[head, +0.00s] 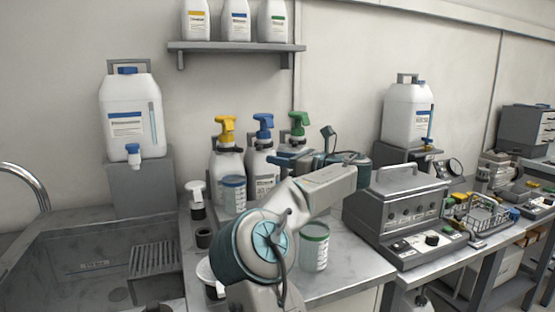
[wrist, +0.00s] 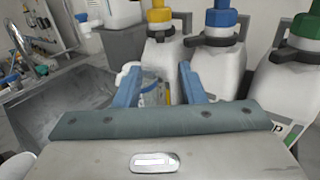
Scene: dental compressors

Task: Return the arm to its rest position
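My gripper (head: 284,160) is raised above the counter, pointing left in front of the pump bottles. In the wrist view its two blue fingers (wrist: 160,84) stand apart, with nothing seen held between them. A clear cup with a blue rim (head: 233,192) stands on the counter beyond the fingertips; it also shows in the gap between the fingers in the wrist view (wrist: 152,94). My arm is bent, reaching out over the counter.
Bottles with yellow (head: 226,126), blue (head: 263,124) and green (head: 298,122) pump heads stand close behind the gripper. A green-rimmed cup (head: 314,252) stands beside the arm. A grey control box (head: 398,215) is at right, a sink (head: 85,262) at left. A shelf (head: 236,47) hangs above.

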